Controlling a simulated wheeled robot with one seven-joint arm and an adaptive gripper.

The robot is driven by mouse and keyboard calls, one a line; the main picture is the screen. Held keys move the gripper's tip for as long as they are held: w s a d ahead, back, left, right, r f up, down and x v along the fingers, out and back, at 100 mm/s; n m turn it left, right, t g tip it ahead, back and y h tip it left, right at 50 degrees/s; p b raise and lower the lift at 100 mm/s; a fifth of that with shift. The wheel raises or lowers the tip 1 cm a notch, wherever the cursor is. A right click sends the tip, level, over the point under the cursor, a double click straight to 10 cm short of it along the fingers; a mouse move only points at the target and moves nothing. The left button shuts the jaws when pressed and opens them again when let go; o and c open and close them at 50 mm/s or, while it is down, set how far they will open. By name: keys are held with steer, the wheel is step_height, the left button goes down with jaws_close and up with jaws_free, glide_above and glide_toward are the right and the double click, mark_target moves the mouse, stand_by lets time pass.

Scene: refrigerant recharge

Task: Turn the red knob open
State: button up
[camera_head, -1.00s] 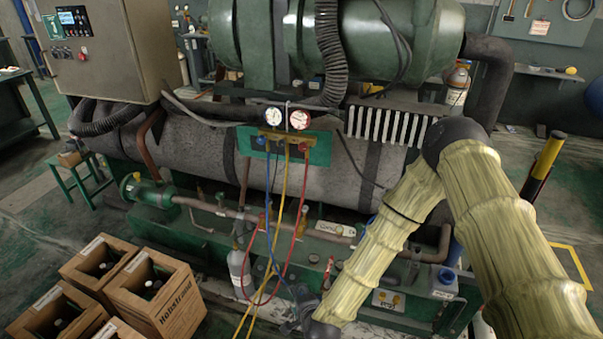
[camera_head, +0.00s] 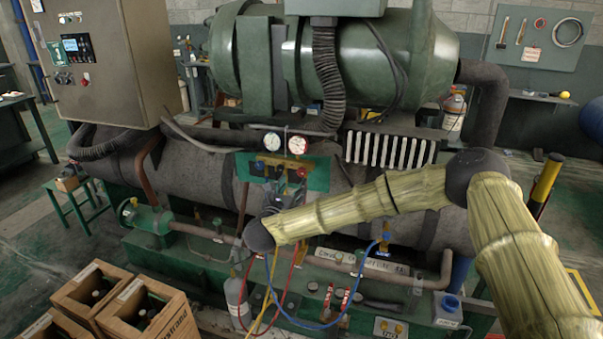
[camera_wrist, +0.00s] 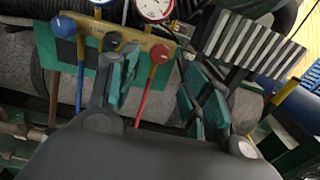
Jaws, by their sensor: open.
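The red knob (camera_head: 301,172) is at the right end of the gauge manifold (camera_head: 272,163), below the right-hand gauge. In the wrist view the red knob (camera_wrist: 160,53) shows between my two teal-padded fingers, with a red hose hanging below it. My gripper (camera_wrist: 160,72) is open and empty, its fingers to the left and right of the knob. I cannot tell whether either finger touches it. In the head view my gripper (camera_head: 284,188) is small and partly hidden, just below the manifold.
The blue knob (camera_wrist: 64,27) is at the manifold's left end. A white-faced gauge (camera_wrist: 154,8) sits above the red knob. The blue hose (camera_head: 312,324) loops to the pipe at right. Wooden bottle crates (camera_head: 150,308) stand at lower left.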

mark_target(301, 174)
steer(key=p+x, duration=0.3)
steer(key=x, duration=0.6)
steer(key=shift+w+d+f, duration=0.1)
steer(key=shift+w, duration=0.15)
steer(key=shift+c, duration=0.3)
steer(key=c, duration=1)
